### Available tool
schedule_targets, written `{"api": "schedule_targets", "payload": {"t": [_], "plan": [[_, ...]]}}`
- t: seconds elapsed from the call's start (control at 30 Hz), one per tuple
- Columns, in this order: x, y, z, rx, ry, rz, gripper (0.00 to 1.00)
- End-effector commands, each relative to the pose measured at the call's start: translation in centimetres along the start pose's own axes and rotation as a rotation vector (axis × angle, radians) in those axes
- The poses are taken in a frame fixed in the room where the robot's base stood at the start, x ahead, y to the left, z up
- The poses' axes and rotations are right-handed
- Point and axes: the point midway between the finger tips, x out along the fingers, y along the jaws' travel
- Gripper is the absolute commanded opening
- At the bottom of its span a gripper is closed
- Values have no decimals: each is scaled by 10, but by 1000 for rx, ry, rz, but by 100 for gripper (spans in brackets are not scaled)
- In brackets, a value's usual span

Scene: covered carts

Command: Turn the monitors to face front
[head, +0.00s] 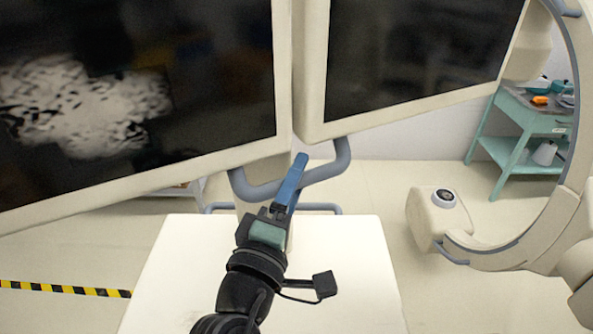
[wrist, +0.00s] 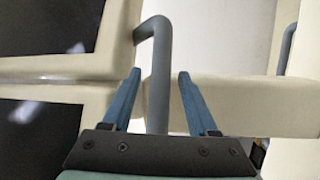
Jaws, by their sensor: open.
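Two dark-screened monitors in cream frames hang side by side in the head view: the left monitor (head: 140,90) and the right monitor (head: 415,50). Both are tilted in the picture, and the left screen shows a pale mottled reflection. A grey-blue U-shaped handle (head: 341,158) hangs below the gap between them. My gripper (head: 300,160) is at this handle with its blue fingers pointing up. In the wrist view my gripper (wrist: 160,74) is open, and the handle bar (wrist: 159,105) runs between the two fingers. I cannot tell whether either finger touches it.
A white-covered cart top (head: 345,265) lies below my arm. A cream C-shaped machine arm (head: 570,200) stands at the right. A teal cart (head: 515,140) with items on it is at the back right. Yellow-black floor tape (head: 65,289) runs at the left.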

Motion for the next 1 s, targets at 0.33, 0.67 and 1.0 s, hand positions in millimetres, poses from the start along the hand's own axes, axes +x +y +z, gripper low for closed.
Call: {"api": "schedule_targets", "payload": {"t": [0.33, 0.67, 1.0], "plan": [[5, 0, 0, 0, 1, 0, 59], [4, 0, 0, 1, 1, 0, 2], [4, 0, 0, 1, 1, -1, 0]]}}
